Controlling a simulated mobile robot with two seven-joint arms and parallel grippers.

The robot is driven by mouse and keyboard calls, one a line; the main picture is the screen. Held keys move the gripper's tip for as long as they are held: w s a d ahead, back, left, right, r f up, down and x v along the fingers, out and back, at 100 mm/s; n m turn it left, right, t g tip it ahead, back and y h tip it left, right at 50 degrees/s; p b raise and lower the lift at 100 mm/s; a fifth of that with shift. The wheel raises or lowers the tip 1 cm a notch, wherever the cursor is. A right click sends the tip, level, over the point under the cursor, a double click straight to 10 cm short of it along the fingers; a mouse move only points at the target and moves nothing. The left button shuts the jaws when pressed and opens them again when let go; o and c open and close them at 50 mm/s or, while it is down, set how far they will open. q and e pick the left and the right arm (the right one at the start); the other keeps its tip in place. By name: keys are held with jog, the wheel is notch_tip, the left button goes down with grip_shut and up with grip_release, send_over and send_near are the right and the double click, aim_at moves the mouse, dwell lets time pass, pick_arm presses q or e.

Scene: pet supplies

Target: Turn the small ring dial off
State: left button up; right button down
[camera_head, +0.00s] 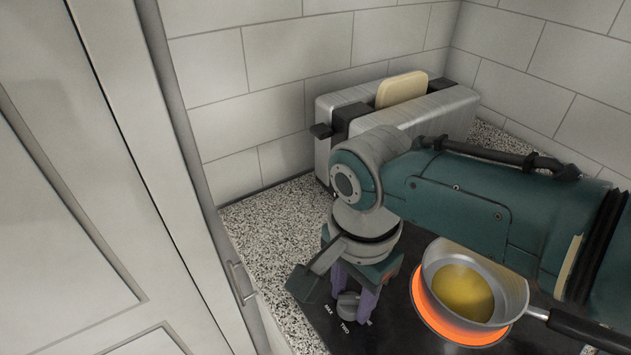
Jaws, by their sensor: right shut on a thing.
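The cooktop (391,320) is black, with a grey dial (348,308) near its front left edge. White print beside the dial reads "MAX" and "TWO". My right gripper (354,296) reaches down from the teal arm, and its purple fingers are shut on the dial, one on each side. The dial is partly hidden by the fingers and the wrist. One ring (430,317) glows orange under a pan. My left gripper is not in view.
A grey pan (520,290) with yellow liquid (464,292) stands on the glowing ring, close beside my right arm. A silver toaster (455,108) with bread (402,90) stands behind the arm. A white cabinet (90,190) fills the left. Speckled counter (270,240) is bare left of the gripper.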

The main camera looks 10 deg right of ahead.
aim_at(352, 298)
jog(key=n, duration=0.3)
jog(key=shift+n, duration=0.4)
jog(key=shift+n+p, duration=0.4)
jog(key=shift+n, duration=1.4)
jog(key=shift+c, duration=2.2)
grip_release()
notch_tip(352, 298, up, 9)
jog(key=p, duration=0.5)
jog(key=shift+f, duration=0.1)
jog(key=shift+r, duration=0.55)
